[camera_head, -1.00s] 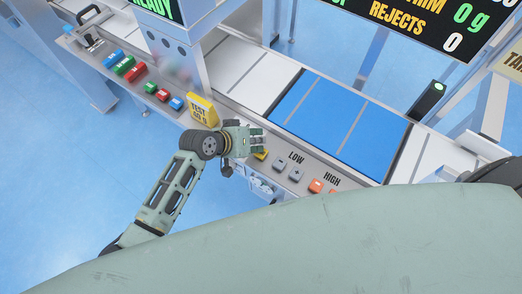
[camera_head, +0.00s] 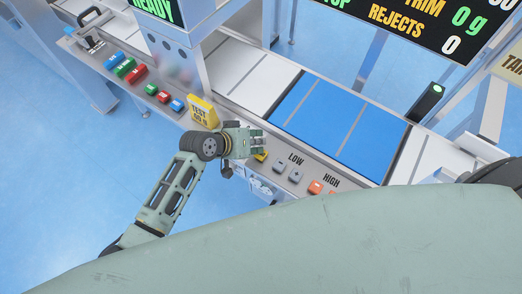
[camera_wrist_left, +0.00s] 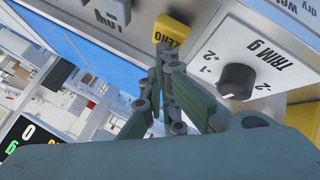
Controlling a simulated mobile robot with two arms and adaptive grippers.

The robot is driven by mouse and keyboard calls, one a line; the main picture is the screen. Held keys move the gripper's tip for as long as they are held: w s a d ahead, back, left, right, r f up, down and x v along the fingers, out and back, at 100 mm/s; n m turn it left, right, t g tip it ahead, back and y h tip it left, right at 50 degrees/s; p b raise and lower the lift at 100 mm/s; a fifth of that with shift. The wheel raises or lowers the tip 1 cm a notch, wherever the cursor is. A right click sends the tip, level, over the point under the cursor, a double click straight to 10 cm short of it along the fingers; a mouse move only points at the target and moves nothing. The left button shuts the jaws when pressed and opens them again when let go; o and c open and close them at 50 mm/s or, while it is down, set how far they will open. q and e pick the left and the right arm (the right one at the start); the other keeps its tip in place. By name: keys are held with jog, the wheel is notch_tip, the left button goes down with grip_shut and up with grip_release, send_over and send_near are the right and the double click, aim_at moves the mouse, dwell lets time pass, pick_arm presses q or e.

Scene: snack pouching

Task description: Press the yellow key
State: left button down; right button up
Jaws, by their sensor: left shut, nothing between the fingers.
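The yellow key (camera_head: 261,155) sits on the grey control panel (camera_head: 281,160), left of the grey keys under LOW. My right gripper is not in view.
Grey keys (camera_head: 287,170) and an orange key (camera_head: 316,187) lie to the right on the panel. A yellow test block (camera_head: 202,112) stands to the left. A black TRIM knob (camera_wrist_left: 237,81) is on the panel's front face. The blue belt section (camera_head: 318,116) lies behind.

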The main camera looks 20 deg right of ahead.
pick_arm(q)
jog(key=shift+r, duration=0.45)
jog(key=shift+r, duration=0.1)
notch_tip(320, 180, up, 5)
jog(key=p, duration=0.5)
dwell(0.6)
